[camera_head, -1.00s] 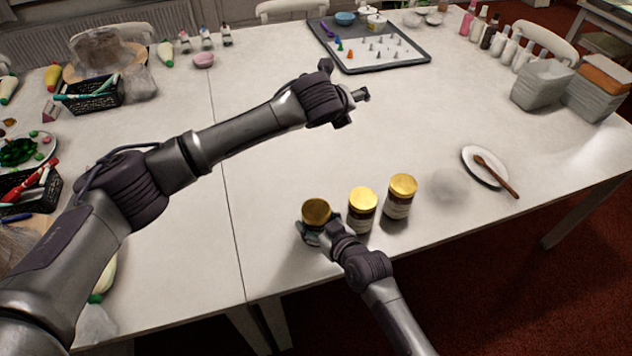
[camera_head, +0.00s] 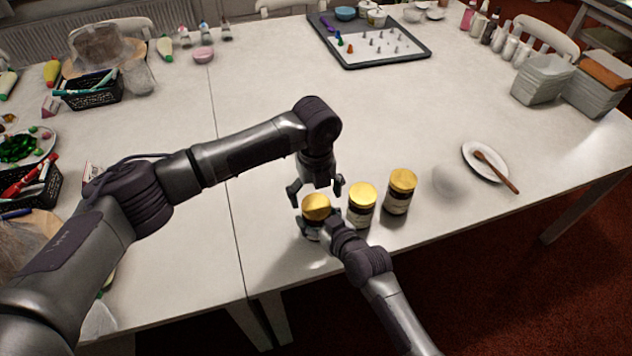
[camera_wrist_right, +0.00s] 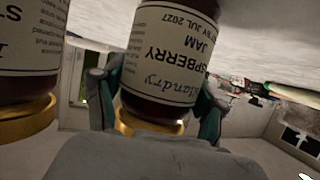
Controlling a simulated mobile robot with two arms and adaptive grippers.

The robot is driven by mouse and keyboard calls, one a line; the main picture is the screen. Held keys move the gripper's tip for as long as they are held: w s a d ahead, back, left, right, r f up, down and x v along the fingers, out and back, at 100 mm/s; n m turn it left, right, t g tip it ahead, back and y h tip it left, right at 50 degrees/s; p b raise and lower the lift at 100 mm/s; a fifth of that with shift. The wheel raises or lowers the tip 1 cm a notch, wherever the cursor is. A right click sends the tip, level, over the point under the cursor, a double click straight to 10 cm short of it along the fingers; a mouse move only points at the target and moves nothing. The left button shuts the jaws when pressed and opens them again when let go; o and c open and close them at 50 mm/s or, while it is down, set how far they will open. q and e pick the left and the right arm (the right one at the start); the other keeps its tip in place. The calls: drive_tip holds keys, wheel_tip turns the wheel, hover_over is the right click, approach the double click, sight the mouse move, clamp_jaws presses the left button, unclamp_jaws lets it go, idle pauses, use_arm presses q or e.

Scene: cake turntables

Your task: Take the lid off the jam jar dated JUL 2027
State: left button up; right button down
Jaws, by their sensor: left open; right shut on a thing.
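Three dark jam jars with gold lids stand in a row near the table's front edge. The leftmost jar (camera_head: 312,234) has its gold lid (camera_head: 316,207) on. In the right wrist view, upside down, the label of this raspberry jam jar (camera_wrist_right: 170,50) reads JUL 2027, and its lid rim (camera_wrist_right: 124,127) shows low. My right gripper (camera_head: 319,228) is shut on this jar's body; its fingers (camera_wrist_right: 157,100) lie on both sides of the glass. My left gripper (camera_head: 316,192) is open, pointing down just above the lid, with one finger to each side.
The middle jar (camera_head: 361,207) stands close to the right of the held jar. The third jar (camera_head: 399,195) is beyond it. A plate with a wooden spoon (camera_head: 490,165) lies further right. A tray of piping tips (camera_head: 355,62) is at the back. The table's middle is clear.

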sight(316, 206)
use_arm(q)
drive_tip(key=shift+f, duration=1.25)
